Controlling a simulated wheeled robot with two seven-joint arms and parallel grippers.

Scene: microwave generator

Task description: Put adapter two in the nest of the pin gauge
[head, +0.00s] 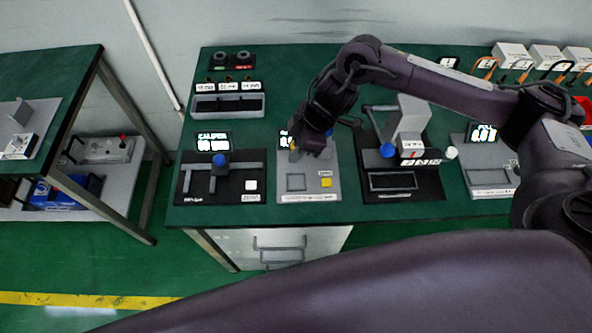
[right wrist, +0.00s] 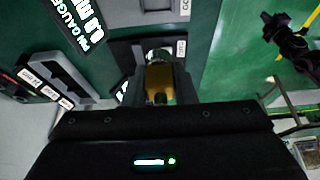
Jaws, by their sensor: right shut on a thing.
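My right gripper (head: 298,150) reaches in from the right and is above the back part of the pin gauge. It is shut on a small yellow-brown piece (right wrist: 159,80), likely adapter two; no number shows on it. The piece is between the fingers in the right wrist view and mostly hidden in the head view. The pin gauge (head: 309,193) is a grey plate with a square nest (head: 296,182) and a yellow button. Its display (right wrist: 75,20) reads PIN GAUGE. A dark jointed shape (right wrist: 288,42) in the right wrist view may be my left gripper; its jaws are unclear.
The caliper station (head: 218,183) stands close left of the pin gauge, and a black station (head: 402,184) with a blue knob stands close right. A small free strip of green bench lies in front.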

